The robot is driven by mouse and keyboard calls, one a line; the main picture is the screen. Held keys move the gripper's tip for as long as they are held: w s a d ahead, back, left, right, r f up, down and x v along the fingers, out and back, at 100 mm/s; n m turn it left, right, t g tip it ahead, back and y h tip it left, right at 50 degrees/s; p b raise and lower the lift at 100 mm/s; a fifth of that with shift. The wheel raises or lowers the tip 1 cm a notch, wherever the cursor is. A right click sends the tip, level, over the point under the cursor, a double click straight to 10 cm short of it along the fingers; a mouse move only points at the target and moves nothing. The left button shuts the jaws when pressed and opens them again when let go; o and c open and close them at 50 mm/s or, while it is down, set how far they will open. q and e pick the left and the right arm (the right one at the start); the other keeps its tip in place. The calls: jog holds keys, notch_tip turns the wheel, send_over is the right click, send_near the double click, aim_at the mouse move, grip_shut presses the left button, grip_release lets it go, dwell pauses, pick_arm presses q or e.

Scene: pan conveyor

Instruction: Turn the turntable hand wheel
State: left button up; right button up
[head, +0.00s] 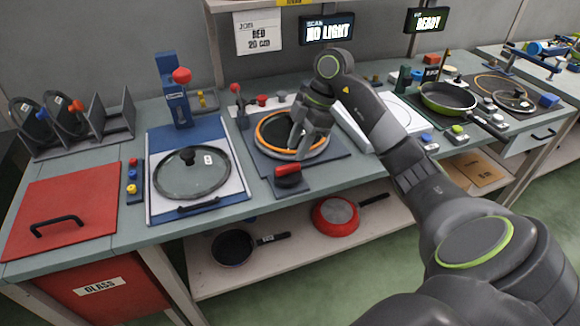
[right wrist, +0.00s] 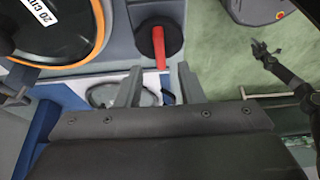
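The turntable (head: 262,128) is a round plate with an orange ring; part of it shows at the upper left of the right wrist view (right wrist: 98,38). Its hand wheel (head: 293,183) is a small black disc with a red handle (head: 288,169), at the front of the turntable base. In the right wrist view the wheel (right wrist: 174,38) and red handle (right wrist: 158,45) lie just beyond the fingertips. My right gripper (head: 300,143) hangs above the turntable; its fingers (right wrist: 160,76) are apart and empty. A dark arm, apparently my left one (right wrist: 262,52), shows small in the right wrist view.
A glass lid (head: 190,175) lies on a blue-edged board left of the turntable. A blue post with a red knob (head: 178,95) stands behind it. A green pan (head: 447,97) sits at the right. Pans (head: 335,215) rest on the lower shelf.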

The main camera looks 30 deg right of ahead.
aim_at(288, 166)
jog(key=shift+x, duration=2.75)
grip_shut()
